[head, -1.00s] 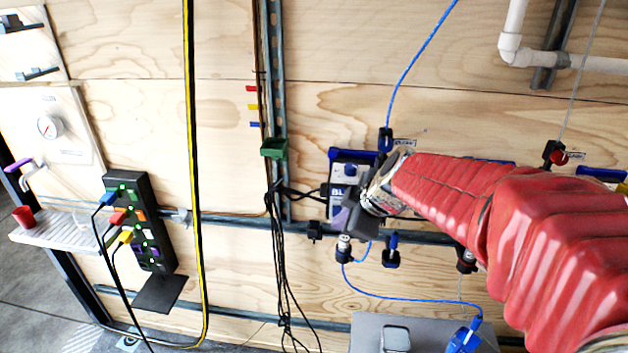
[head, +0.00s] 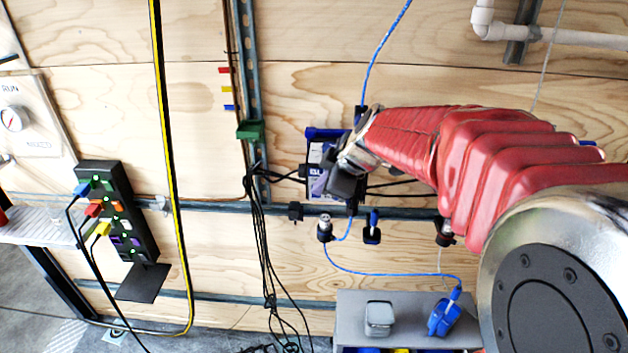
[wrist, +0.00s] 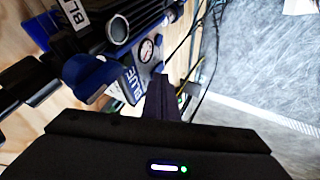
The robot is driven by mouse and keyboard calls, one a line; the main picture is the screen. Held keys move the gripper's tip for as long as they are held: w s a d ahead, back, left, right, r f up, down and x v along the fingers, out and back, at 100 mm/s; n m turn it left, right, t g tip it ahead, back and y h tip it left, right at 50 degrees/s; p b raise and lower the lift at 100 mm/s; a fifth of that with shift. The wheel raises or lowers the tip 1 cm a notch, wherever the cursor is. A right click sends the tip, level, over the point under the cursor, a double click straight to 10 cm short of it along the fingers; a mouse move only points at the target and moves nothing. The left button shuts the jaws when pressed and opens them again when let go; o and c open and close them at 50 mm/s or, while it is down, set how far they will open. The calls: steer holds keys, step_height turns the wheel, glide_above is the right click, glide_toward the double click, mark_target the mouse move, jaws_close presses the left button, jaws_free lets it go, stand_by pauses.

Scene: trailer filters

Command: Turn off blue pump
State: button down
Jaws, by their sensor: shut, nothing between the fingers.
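The blue pump (head: 318,150) is a blue and white unit mounted on the plywood wall, partly hidden behind my gripper. In the wrist view its face (wrist: 128,82) reads "BLUE" and has a small round dial (wrist: 147,50). My gripper (head: 342,186) is shut and empty, in front of the lower right part of the pump. In the wrist view the shut fingers (wrist: 162,98) are close to the pump's face; I cannot tell whether they touch it. A blue tube (head: 381,50) runs up from behind my arm.
A black power strip (head: 142,238) with blue, red and yellow plugs and green lights is at the left. Black cables (head: 262,245) hang left of the pump. A small valve (head: 325,228) and a blue-handled one (head: 373,222) sit below. A grey shelf (head: 410,302) stands lower right.

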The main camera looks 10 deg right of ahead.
steer(key=shift+d, duration=0.15)
steer(key=shift+r, duration=0.1)
steer(key=shift+r, duration=0.7)
steer(key=s+a+v, duration=0.1)
steer(key=v, duration=1.1)
steer(key=shift+f, duration=0.2)
